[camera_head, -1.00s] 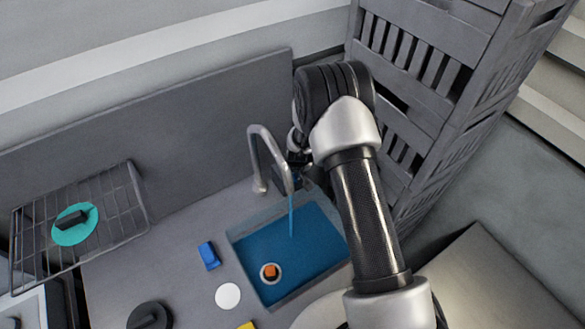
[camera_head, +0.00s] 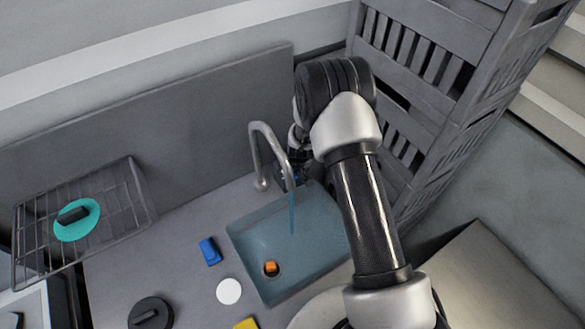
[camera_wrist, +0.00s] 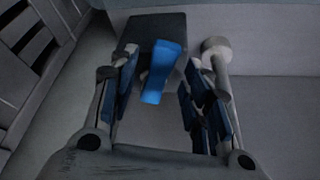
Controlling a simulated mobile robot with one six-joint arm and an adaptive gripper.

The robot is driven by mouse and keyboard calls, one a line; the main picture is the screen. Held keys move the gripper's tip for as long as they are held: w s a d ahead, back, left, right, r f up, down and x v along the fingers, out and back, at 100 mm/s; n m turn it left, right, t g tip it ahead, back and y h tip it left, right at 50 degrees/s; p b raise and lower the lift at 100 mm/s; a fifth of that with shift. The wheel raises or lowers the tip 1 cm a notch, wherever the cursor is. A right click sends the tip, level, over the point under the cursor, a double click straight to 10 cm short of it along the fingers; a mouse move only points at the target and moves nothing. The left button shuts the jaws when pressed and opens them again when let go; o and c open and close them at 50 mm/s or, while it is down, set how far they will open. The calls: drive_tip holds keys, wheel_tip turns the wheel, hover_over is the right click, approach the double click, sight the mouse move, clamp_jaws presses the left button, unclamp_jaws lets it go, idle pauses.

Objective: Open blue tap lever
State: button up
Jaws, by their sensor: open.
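The blue tap lever (camera_wrist: 162,72) shows in the wrist view, tilted and standing in front of a dark block. My gripper (camera_wrist: 163,88) is open, with one finger on each side of the lever; I cannot tell whether either touches it. In the head view the grey curved tap (camera_head: 256,150) stands at the back of the sink (camera_head: 255,238), and a thin blue stream (camera_head: 292,212) falls from its spout. My gripper (camera_head: 298,170) is just right of the tap there, mostly hidden by my arm, and the lever is hard to make out.
An orange cube (camera_head: 271,267) lies at the sink drain. A blue block (camera_head: 210,252), a white disc (camera_head: 229,291) and a black lidded thing (camera_head: 150,314) are on the counter. A wire rack (camera_head: 125,215) is at left; grey slatted crates (camera_head: 430,75) stand close at right.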

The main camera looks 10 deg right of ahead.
drive_tip(key=v, duration=0.7)
drive_tip(key=shift+r, duration=0.3)
drive_tip(key=shift+s, duration=0.1)
